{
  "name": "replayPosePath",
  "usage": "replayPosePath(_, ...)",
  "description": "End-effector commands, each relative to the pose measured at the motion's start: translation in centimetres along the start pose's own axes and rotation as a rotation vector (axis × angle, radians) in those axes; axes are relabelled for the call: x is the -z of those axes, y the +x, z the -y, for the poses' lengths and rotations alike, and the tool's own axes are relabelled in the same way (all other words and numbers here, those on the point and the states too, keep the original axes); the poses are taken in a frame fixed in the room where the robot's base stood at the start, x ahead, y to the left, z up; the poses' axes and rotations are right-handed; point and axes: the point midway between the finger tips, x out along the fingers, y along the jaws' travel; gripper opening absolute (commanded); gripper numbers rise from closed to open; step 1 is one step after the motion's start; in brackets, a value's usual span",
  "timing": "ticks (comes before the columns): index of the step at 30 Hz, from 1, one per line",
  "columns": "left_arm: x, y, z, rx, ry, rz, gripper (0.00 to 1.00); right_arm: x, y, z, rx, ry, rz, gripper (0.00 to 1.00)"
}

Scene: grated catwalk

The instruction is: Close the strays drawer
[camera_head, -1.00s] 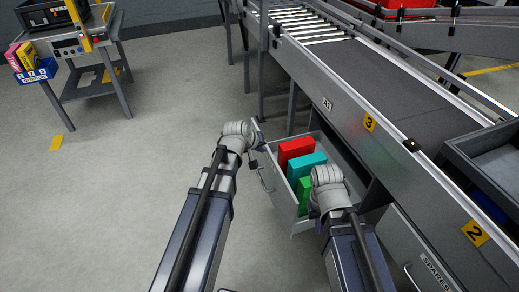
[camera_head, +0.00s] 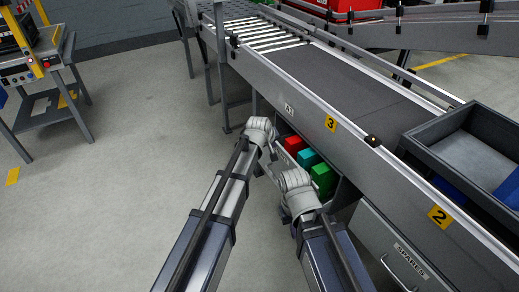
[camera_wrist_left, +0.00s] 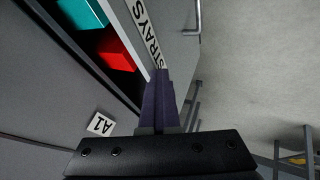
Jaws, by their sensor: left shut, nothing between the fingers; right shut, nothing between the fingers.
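The strays drawer (camera_head: 268,168) under the conveyor is partly open, with a narrow part of its inside showing. A red box (camera_head: 294,144), a teal box (camera_head: 308,157) and a green box (camera_head: 322,179) are in it. My left gripper (camera_head: 272,152) is shut and empty at the far end of the drawer front. In the left wrist view its fingers (camera_wrist_left: 162,100) are at the front panel beside the STRAYS label (camera_wrist_left: 145,28); contact is hard to tell. My right gripper (camera_head: 286,212) is shut at the near end of the front, its fingertips mostly hidden by its wrist.
A closed SPARES drawer (camera_head: 395,262) is to the right under the same conveyor (camera_head: 370,85). A grey tray (camera_head: 470,150) sits on the conveyor's right side. A work cart (camera_head: 38,85) stands at the far left. The floor left of my arms is clear.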

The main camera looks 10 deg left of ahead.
Motion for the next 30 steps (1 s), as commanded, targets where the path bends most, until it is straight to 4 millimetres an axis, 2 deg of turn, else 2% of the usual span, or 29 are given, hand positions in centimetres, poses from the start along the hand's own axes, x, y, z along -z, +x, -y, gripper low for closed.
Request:
replayPosePath(1, 0.2, 0.7, -1.2, -0.002, 0.001, 0.000, 0.00, 0.0, 0.0, 0.0, 0.000, 0.000, 0.000, 0.00)
replayPosePath(6, 0.2, 2.1, -3.8, -0.002, 0.001, 0.000, 0.00, 0.0, 0.0, 0.0, 0.000, 0.000, 0.000, 0.00)
replayPosePath(15, 0.1, 3.9, -7.3, -0.001, 0.000, 0.000, 0.00, 0.0, 0.0, 0.0, 0.000, 0.000, 0.000, 0.00)
replayPosePath(21, 0.1, 4.5, -8.4, -0.001, -0.001, 0.000, 0.00, 0.0, 0.0, 0.0, 0.000, 0.000, 0.000, 0.00)
replayPosePath(30, 0.0, 4.8, -9.1, -0.003, -0.001, -0.001, 0.00, 0.0, 0.0, 0.0, 0.000, 0.000, 0.000, 0.00)
